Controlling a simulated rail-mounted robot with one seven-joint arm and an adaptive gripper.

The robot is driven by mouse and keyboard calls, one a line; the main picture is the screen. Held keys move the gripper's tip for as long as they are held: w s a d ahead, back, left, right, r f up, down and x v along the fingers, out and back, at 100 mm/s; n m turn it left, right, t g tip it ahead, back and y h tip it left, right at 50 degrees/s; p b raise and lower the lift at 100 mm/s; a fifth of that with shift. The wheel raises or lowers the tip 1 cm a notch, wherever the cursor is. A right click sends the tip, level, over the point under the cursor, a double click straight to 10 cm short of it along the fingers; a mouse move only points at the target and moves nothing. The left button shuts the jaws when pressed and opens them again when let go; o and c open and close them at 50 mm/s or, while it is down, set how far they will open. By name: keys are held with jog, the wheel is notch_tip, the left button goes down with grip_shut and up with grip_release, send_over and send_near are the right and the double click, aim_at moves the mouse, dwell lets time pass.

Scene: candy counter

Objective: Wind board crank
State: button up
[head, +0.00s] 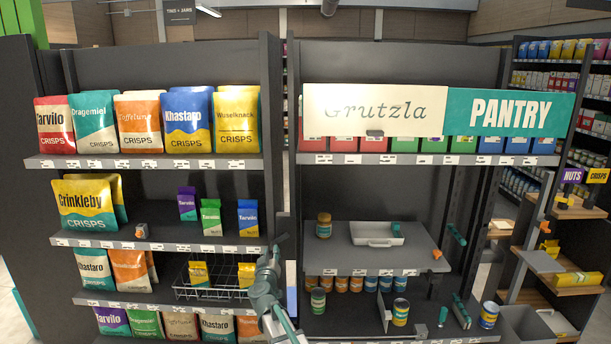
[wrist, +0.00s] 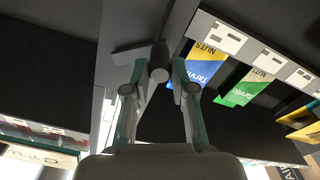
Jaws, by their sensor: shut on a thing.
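The sign board (head: 375,108) hangs across the top of the right shelf unit, with a cream "Grutzla" part on the left and a teal "PANTRY" part (head: 510,110) on the right. My gripper (wrist: 158,68) has its two teal fingers on either side of a dark round knob, the crank handle (wrist: 159,62), and is shut on it. A dark bar, seemingly the crank arm (wrist: 133,52), lies beside the knob against the grey post. In the head view my arm rises at bottom centre to the post between the shelf units; the crank is mostly hidden there.
The left shelf unit holds crisps bags (head: 185,120), small nuts packets (head: 211,217) and a wire basket (head: 215,280) close left of my arm. The right unit holds a white tray (head: 376,241), a jar (head: 323,225) and cans (head: 400,312).

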jog(key=shift+a+r+p, duration=0.2)
jog(key=shift+r+p, duration=0.3)
jog(key=shift+r, duration=0.05)
jog(key=shift+a+r+p, duration=0.2)
jog(key=shift+r+p, duration=0.3)
jog(key=shift+f, duration=0.1)
jog(key=shift+c, duration=0.3)
jog(key=shift+r+p, duration=0.35)
jog(key=shift+p, duration=0.4)
jog(key=shift+c, duration=0.8)
jog(key=shift+d+f, duration=0.1)
grip_shut()
